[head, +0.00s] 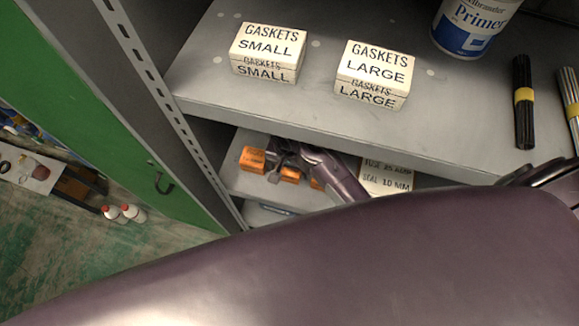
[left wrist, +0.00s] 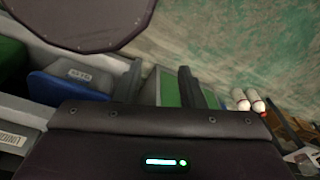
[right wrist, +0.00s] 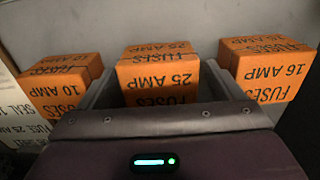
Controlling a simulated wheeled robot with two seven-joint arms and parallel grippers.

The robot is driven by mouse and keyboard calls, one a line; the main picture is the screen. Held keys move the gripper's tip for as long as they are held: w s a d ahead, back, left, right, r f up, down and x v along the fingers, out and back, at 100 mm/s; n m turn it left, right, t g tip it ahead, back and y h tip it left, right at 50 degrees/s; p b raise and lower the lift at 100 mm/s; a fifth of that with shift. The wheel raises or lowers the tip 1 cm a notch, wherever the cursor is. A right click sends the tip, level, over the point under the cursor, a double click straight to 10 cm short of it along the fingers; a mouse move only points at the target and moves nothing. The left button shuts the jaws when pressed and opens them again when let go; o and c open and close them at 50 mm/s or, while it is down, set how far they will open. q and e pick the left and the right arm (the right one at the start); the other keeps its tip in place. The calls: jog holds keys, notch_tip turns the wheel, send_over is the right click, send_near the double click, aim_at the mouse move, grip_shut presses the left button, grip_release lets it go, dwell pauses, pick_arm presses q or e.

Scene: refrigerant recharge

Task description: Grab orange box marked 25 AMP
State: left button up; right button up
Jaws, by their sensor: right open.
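The orange box marked 25 AMP (right wrist: 158,75) is the middle of three orange fuse boxes. In the right wrist view it sits between the two fingers of my open right gripper (right wrist: 157,88); I cannot tell whether they touch it. In the head view my right gripper (head: 285,163) reaches into the lower shelf and partly covers this box (head: 290,174). My left gripper (left wrist: 160,82) is open and empty, away from the box, and shows only in the left wrist view.
Orange boxes marked 10 AMP (right wrist: 62,84) and 16 AMP (right wrist: 264,68) stand close on either side. A white box (head: 386,178) is near them. The upper shelf (head: 310,110), holding gasket boxes (head: 268,52), lies above the gripper. My purple arm hides much of the foreground.

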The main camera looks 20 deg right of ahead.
jog(key=c, duration=1.1)
jog(key=shift+r, duration=0.15)
